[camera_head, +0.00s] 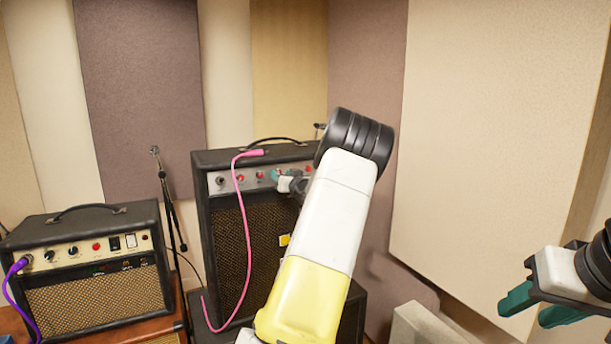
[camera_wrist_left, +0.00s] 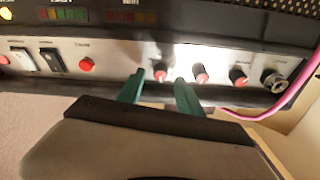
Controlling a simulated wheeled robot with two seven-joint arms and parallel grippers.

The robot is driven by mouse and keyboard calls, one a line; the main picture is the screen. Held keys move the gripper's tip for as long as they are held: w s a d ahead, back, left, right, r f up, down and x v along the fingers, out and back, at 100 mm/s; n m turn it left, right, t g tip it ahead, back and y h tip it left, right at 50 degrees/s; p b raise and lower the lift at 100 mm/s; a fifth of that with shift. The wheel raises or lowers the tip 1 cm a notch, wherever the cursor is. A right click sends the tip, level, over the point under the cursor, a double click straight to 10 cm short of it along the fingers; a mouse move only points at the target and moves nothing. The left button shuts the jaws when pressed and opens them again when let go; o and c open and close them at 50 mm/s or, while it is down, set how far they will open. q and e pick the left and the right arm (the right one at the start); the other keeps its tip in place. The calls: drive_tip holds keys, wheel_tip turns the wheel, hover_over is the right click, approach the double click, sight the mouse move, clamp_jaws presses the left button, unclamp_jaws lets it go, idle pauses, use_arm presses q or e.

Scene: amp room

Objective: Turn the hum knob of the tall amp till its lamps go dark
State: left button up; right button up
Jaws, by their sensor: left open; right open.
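The tall amp (camera_head: 243,235) is black with a brown grille and a pale control panel along its top. In the left wrist view the panel (camera_wrist_left: 115,68) appears upside down, with a row of red-capped knobs and blurred labels. My left gripper (camera_wrist_left: 158,90) is open at the panel, its teal fingertips on either side of one knob (camera_wrist_left: 160,72). I cannot tell whether they touch it. Coloured lamp strips (camera_wrist_left: 68,14) look dim, and a yellow spot (camera_wrist_left: 5,14) looks bright. In the head view my left gripper (camera_head: 280,176) is partly hidden by its arm. My right gripper (camera_head: 534,306) is open and empty.
A pink cable (camera_head: 246,230) plugs into the tall amp and hangs down its front. A smaller amp (camera_head: 88,270) with a purple cable (camera_head: 14,290) stands left. A microphone stand (camera_head: 168,200) rises between them. A pale wall panel (camera_head: 490,130) stands right.

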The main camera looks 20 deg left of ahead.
use_arm(q)
drive_tip(key=v, duration=0.6)
drive_tip(key=shift+s+d, duration=0.2)
idle(0.6)
